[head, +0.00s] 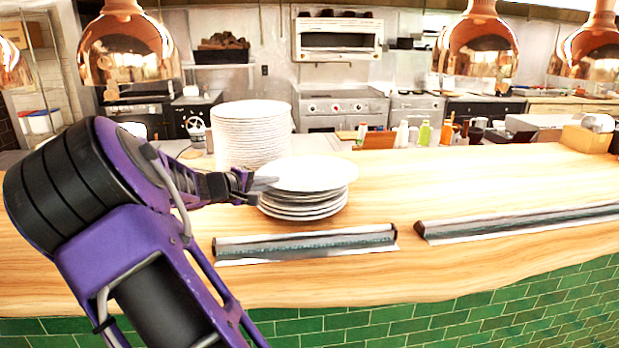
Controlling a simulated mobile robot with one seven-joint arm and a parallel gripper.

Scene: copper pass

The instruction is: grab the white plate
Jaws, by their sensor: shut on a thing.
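A short stack of white plates (304,207) sits on the wooden counter in the middle of the head view. The top white plate (310,174) sits a little off from the ones below and looks slightly tilted. My gripper (262,184) reaches in from the left and is shut on the left rim of this top plate. The fingertips are small in the view, and I cannot tell whether the plate is clear of the stack beneath it.
A tall stack of white plates (250,135) stands just behind my gripper. Two ticket rails (305,243) (520,221) lie along the counter's front. Copper heat lamps (128,45) hang above. Bottles (424,133) and boxes stand at the back. The wooden counter (460,178) is clear to the right.

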